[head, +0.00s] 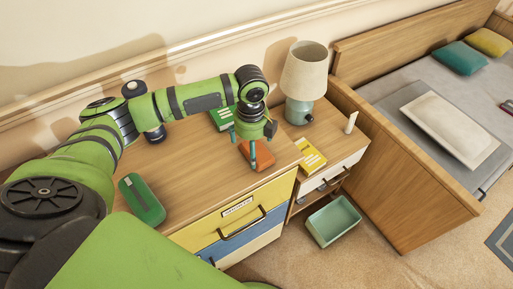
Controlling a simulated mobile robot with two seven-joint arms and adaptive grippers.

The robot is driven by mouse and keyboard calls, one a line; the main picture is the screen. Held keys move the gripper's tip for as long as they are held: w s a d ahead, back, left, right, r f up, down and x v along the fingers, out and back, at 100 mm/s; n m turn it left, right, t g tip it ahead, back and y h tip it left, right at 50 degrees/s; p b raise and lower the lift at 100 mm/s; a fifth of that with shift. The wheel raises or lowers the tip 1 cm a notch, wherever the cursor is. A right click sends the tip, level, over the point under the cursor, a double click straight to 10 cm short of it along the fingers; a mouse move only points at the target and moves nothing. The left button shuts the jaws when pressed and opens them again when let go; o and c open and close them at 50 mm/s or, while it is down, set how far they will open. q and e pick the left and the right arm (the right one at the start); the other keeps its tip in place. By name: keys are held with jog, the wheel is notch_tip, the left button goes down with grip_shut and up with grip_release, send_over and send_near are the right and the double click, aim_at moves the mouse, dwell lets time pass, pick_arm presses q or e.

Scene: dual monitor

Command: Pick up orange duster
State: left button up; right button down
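The orange duster (264,155) is a small orange block on the wooden dresser top, near its front right edge. My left gripper (254,147) points down right over it, with its fingers at the duster's near and upper sides. The gripper covers part of the duster. I cannot tell whether the fingers are closed on it or only around it. My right gripper is out of view.
The dresser (205,170) also bears a green case (142,200) and a green book (220,118). A lower nightstand on the right holds a lamp (304,75), a yellow book (311,156) and a small white item (351,122). A green bin (334,221) stands on the floor.

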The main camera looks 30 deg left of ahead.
pick_arm(q)
jog(key=shift+f, duration=0.7)
jog(key=c, duration=0.9)
jog(key=shift+r, duration=0.1)
notch_tip(320, 180, up, 4)
jog(key=shift+w+d+r+b, duration=0.1)
jog(key=shift+w+b, duration=0.05)
jog(key=shift+b, duration=0.35)
jog(key=w+d+r+b, duration=0.2)
jog(key=d+r, duration=0.4)
jog(key=d, duration=0.5)
jog(key=shift+w+r, duration=0.35)
jog(key=shift+w, duration=0.05)
jog(key=shift+d, duration=0.1)
